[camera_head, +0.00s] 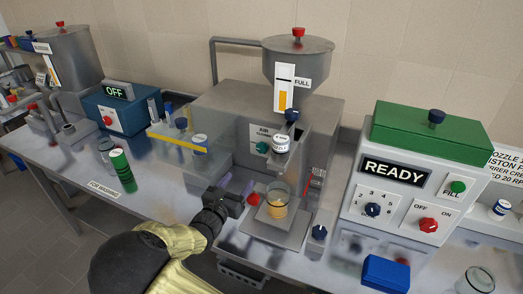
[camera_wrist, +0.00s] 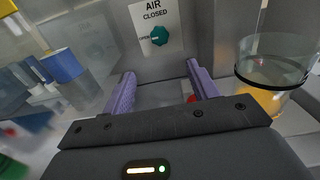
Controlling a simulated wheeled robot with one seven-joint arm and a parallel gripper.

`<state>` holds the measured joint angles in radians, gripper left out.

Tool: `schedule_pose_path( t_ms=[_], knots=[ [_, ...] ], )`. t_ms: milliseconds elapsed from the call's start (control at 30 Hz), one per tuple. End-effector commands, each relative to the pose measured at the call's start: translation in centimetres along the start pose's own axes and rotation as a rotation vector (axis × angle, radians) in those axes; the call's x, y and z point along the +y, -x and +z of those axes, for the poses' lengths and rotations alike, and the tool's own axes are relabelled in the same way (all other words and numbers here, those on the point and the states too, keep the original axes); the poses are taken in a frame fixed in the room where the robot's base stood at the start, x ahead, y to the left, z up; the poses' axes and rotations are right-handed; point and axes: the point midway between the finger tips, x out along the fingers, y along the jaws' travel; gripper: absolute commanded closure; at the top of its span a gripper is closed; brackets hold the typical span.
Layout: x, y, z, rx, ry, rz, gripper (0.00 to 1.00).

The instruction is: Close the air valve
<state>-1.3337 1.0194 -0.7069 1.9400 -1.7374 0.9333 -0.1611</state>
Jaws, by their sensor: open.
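The air valve is a teal knob (camera_head: 262,147) on a white plate on the front of the steel filling machine (camera_head: 220,110). In the wrist view the knob (camera_wrist: 159,36) sits below the words AIR CLOSED, with a small OPEN label at its left. Its pointer is too small to read surely. My gripper (camera_head: 238,186) is open and empty, in front of and below the valve. In the wrist view its two purple fingers (camera_wrist: 159,85) point toward the machine, with the knob beyond and between them, not touched.
A glass jar with orange contents (camera_head: 277,203) stands on the machine's platform, right of my gripper; it also shows in the wrist view (camera_wrist: 272,75). A red knob (camera_head: 253,198) is close by my fingers. A white labelled container (camera_head: 281,143) is right of the valve.

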Motion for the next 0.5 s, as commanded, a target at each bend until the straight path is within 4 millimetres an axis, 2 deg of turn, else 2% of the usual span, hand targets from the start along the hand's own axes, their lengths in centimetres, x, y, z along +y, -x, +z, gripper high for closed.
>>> schedule_pose_path(
  t_ms=[133,233,500],
  knots=[
    [0.1,-0.2,0.0,0.0,-0.001,0.001,0.41],
    [-0.1,-1.1,0.1,-0.001,-0.001,-0.003,0.41],
    [-0.3,-5.5,0.1,-0.001,0.0,-0.007,0.41]
  ],
)
